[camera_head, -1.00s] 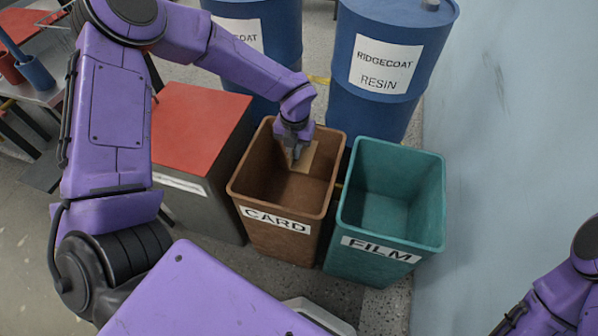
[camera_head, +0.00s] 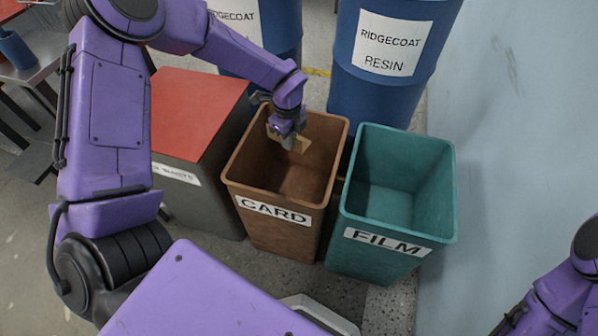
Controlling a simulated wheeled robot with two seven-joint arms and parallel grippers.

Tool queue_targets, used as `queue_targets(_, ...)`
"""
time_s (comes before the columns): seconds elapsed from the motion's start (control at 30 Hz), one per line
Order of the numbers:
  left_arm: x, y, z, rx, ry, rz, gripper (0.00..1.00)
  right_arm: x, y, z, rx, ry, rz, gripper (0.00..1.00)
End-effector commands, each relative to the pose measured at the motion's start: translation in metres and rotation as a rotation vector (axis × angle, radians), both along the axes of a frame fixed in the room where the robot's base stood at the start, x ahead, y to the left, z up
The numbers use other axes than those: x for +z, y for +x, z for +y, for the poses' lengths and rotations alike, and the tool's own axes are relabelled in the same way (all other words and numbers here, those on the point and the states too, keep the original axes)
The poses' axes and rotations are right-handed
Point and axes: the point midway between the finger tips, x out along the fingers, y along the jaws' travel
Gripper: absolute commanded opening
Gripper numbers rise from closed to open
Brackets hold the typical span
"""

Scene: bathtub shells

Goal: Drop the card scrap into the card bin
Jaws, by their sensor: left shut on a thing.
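The brown card bin (camera_head: 285,227), labelled CARD, stands open in the middle of the view. My left gripper (camera_head: 287,143) points down over the far part of its mouth. It is shut on the card scrap (camera_head: 300,145), a small tan flat piece. Part of the scrap is hidden behind the gripper. The scrap shows against the bin's far inner wall; its exact height relative to the rim is hard to tell. My right arm shows at the lower right edge, with its gripper out of view.
A teal bin (camera_head: 383,254) labelled FILM stands open close to the card bin's right. A grey bin with a red lid (camera_head: 193,105) stands at its left. Blue RIDGECOAT drums (camera_head: 378,75) stand behind. A pale blue wall (camera_head: 520,130) bounds the right side.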

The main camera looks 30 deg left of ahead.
Motion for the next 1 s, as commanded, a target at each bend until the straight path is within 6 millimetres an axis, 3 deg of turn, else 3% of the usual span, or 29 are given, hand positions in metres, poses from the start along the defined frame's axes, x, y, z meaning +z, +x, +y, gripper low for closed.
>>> queue_targets(0.07, -0.01, 0.0, 0.0, -0.001, 0.001, -0.001, 0.0, -0.008, 0.0, 0.0, 0.0, 0.0, 0.0, 0.0)
queue_targets(0.3, -0.009, 0.0, 0.0, -0.002, 0.001, -0.001, 0.0, -0.007, 0.0, 0.0, 0.0, 0.0, 0.0, 0.0)
queue_targets(0.4, -0.009, 0.0, 0.0, -0.002, 0.001, -0.001, 0.37, -0.007, 0.0, 0.0, 0.0, 0.0, 0.0, 0.0)
queue_targets(0.7, -0.007, 0.0, 0.0, -0.002, 0.0, -0.001, 0.38, -0.006, 0.0, 0.0, 0.0, 0.0, 0.0, 0.0)
queue_targets(0.83, 0.011, 0.001, 0.0, -0.001, -0.001, -0.005, 0.38, -0.002, 0.0, 0.0, 0.0, 0.0, 0.0, 0.0)
queue_targets(1.0, 0.054, 0.001, 0.0, 0.0, -0.001, -0.005, 0.38, 0.005, 0.0, 0.0, 0.0, 0.0, 0.0, 0.0)
